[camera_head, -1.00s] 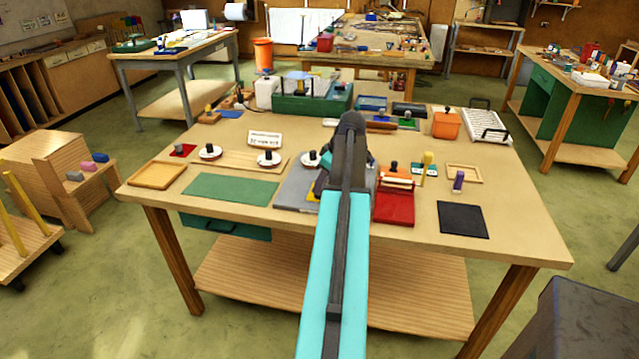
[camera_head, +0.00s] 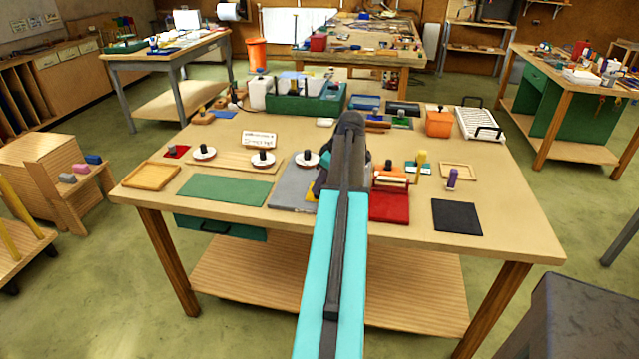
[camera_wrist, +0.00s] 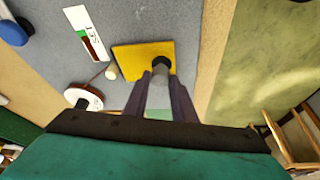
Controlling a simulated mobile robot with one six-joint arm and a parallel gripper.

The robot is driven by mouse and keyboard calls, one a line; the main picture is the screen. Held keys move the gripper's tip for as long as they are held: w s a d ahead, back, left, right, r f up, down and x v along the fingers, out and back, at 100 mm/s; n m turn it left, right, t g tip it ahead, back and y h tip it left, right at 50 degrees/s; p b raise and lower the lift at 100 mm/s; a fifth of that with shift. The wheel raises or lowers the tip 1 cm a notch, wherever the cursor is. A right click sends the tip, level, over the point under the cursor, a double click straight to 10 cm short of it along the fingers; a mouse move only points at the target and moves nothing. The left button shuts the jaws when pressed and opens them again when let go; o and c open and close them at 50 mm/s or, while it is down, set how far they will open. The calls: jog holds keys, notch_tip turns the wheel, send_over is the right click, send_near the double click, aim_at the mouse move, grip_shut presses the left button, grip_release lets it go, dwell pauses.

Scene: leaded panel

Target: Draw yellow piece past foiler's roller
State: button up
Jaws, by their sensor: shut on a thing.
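The yellow piece (camera_wrist: 130,60) is a flat square with a dark knob (camera_wrist: 162,64) on top, on a grey board (camera_wrist: 190,22). My gripper (camera_wrist: 161,78) is shut on the knob from above. In the head view only a yellow sliver (camera_head: 318,188) shows left of my arm, and my arm hides the fingers. A red-based device with a pale roller (camera_head: 390,181), which looks like the foiler, stands just right of my arm. The roller cannot be made out in the wrist view.
A black mat (camera_head: 457,217) and a purple peg (camera_head: 452,177) are on the right. A green box (camera_head: 305,102) stands behind. The table's front edge is close.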

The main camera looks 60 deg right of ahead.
jog(key=shift+s+d, duration=0.2)
jog(key=shift+s, duration=0.35)
jog(key=shift+s+d, duration=0.2)
jog(key=shift+s, duration=0.35)
dwell(0.3)
jog(key=shift+a, duration=0.1)
jog(key=shift+s+a, duration=0.25)
jog(key=shift+a, duration=0.8)
jog(key=a+r+p, duration=0.2)
jog(key=r, duration=0.1)
jog(key=s+r+p, duration=0.1)
jog(key=r, duration=0.1)
jog(key=shift+a, duration=0.4)
dwell(0.5)
jog(key=shift+w, duration=0.1)
